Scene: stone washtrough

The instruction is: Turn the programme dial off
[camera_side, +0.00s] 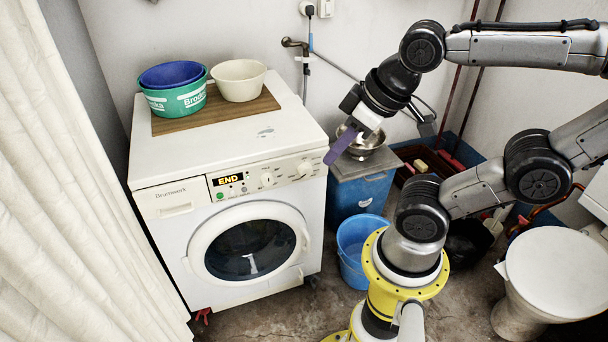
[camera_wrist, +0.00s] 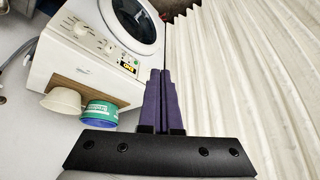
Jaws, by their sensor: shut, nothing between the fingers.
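The white washing machine (camera_side: 165,225) has a control panel with a lit display reading END (camera_side: 228,180). Two round white dials sit right of the display: one nearer it (camera_side: 268,179) and one near the right corner (camera_side: 304,169). I cannot tell from markings which is the programme dial. Both dials also show in the wrist view, the nearer one (camera_wrist: 108,47) and the corner one (camera_wrist: 80,30). My gripper (camera_side: 331,159) has purple fingers, shut and empty, right of the corner dial and apart from it in the picture. Its fingers (camera_wrist: 160,75) are together in the wrist view.
A wooden board (camera_side: 216,122) on the machine top holds a green tub (camera_side: 178,103) with a blue bowl (camera_side: 172,73) and a cream bowl (camera_side: 238,82). A metal bowl (camera_side: 368,146) stands on a blue cabinet (camera_side: 358,197). A blue bucket (camera_side: 352,262) stands on the floor.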

